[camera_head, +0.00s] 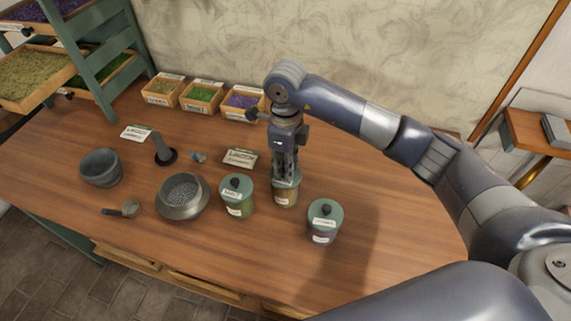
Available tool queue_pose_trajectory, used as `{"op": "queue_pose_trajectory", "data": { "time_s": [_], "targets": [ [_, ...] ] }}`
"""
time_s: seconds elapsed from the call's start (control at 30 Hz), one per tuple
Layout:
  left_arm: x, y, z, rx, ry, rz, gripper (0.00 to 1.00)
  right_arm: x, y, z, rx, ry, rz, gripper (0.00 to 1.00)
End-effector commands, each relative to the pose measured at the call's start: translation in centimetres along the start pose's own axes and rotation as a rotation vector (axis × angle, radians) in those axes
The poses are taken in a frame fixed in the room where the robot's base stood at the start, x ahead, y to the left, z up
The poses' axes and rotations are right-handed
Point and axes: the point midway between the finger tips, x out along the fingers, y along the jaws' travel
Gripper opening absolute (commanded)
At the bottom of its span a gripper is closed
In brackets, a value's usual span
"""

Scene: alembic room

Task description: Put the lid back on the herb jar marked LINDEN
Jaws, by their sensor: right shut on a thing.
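My right gripper (285,174) points straight down over the middle one of three herb jars. It is shut on the green lid (287,183) of that jar, at the lid's knob, which the fingers hide. The lid is at the mouth of the glass jar (285,198); I cannot tell whether it is fully seated. The jar stands upright and shows brownish contents; its label is too small to read. My left gripper is not in view.
A lidded jar marked MINT (237,198) stands close on the left, another lidded jar (323,223) to the right. Herb boxes (203,98) line the wall. The table's right front is clear.

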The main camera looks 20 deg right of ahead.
Motion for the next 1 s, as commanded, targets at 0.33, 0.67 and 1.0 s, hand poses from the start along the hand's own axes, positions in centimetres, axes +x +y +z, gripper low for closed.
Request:
{"op": "queue_pose_trajectory", "data": {
  "time_s": [0.33,0.67,1.0],
  "targets": [
    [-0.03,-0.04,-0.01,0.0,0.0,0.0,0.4,-0.02,-0.01,-0.01,0.0,0.0,0.0,0.34],
    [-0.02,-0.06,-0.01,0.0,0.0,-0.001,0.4,0.0,0.0,-0.02,0.0,0.001,0.0,0.51],
    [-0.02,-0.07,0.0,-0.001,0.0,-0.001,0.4,0.0,0.0,-0.02,0.0,0.001,0.0,0.6]
  ]
}}
